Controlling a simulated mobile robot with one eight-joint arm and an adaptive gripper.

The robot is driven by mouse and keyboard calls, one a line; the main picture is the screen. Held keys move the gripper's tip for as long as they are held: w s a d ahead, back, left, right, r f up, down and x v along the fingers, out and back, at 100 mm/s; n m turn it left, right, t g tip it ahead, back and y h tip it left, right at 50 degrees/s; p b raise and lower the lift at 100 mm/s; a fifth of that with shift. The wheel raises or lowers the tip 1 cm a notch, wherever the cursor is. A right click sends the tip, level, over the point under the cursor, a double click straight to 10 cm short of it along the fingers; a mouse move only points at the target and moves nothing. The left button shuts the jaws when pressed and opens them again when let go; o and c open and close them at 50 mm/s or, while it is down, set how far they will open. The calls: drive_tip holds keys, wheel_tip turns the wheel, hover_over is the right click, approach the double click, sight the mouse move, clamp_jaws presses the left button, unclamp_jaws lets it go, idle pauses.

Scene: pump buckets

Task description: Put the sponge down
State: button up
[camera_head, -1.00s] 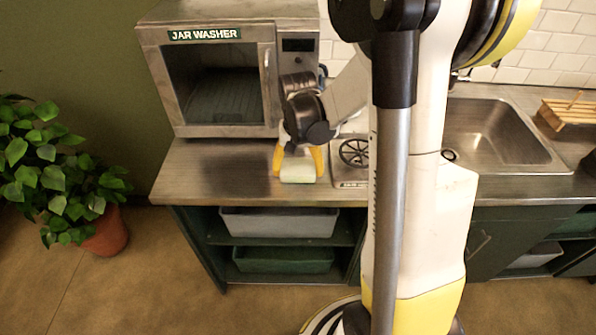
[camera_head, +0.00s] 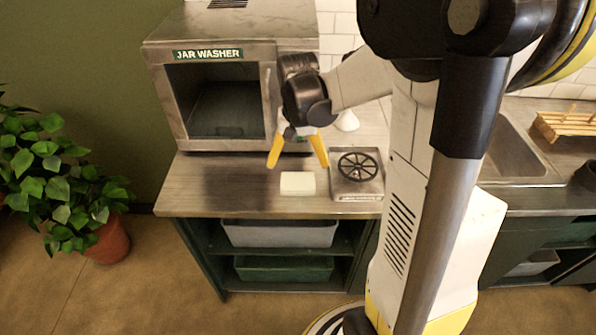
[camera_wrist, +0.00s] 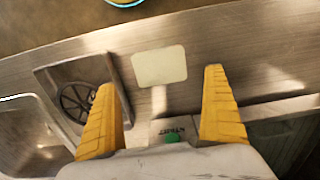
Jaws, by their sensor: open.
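The sponge (camera_head: 298,183) is a pale cream block lying flat on the steel counter (camera_head: 215,187), near its front edge. In the wrist view the sponge (camera_wrist: 160,66) shows beyond and between my fingertips, apart from both. My gripper (camera_head: 298,164) is open and empty, with its two yellow fingers spread behind and above the sponge in the head view. It also shows in the wrist view (camera_wrist: 158,80).
A jar washer (camera_head: 225,90) stands behind on the left. A square tray with a round black grate (camera_head: 357,167) is close right of the sponge. A sink (camera_head: 520,150) and wooden rack (camera_head: 565,124) are farther right. The counter left of the sponge is clear.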

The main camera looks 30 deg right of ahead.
sight(298, 181)
drive_tip(key=s+a+r+n+t, duration=0.6)
drive_tip(key=s+a+r, duration=0.5)
drive_tip(key=a, duration=0.2)
drive_tip(key=shift+a+r+n+t+p, duration=0.15)
drive_tip(key=shift+a+n+t+p, duration=0.1)
drive_tip(key=shift+n+t+p, duration=0.25)
